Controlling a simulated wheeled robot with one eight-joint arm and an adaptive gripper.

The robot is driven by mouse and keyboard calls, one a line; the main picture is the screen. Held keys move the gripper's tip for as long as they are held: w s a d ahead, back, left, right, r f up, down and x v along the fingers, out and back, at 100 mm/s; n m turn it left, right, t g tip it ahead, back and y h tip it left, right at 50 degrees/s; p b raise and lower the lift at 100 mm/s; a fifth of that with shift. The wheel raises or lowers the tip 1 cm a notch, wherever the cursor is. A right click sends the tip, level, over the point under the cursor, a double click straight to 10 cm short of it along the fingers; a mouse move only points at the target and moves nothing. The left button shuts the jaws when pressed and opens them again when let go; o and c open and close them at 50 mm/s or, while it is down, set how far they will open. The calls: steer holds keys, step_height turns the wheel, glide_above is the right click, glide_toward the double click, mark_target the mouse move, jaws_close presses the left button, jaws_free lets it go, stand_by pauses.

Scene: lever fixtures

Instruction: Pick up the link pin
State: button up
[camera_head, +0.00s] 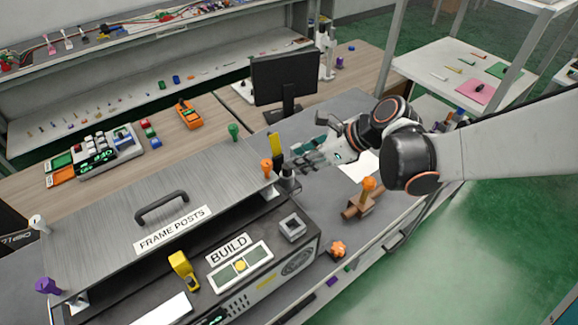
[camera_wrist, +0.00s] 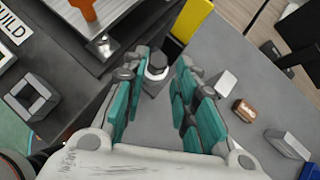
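My gripper (camera_wrist: 155,75) is open, its teal-padded fingers apart; in the head view (camera_head: 298,160) it is by the right back corner of the frame posts panel. A small grey post with a dark cap (camera_wrist: 156,66) stands between and just beyond the fingertips, apparently untouched. It also shows in the head view (camera_head: 287,174). It may be the link pin, but I cannot tell for sure. A brown piece (camera_wrist: 243,108) and grey blocks (camera_wrist: 225,83) lie on the grey bench to the right in the wrist view.
The frame posts panel (camera_head: 120,215) has a dark handle and coloured knobs. A yellow upright piece (camera_head: 275,147) and an orange knob (camera_head: 266,168) stand near my gripper. A brown fixture with an orange knob (camera_head: 364,198) is to the right. A monitor (camera_head: 284,78) stands behind.

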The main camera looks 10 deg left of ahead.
mark_target(287, 166)
steer(key=b+x, duration=0.1)
steer(key=x, duration=0.4)
steer(key=shift+d, duration=0.1)
steer(key=c, duration=0.6)
steer(key=shift+r, duration=0.1)
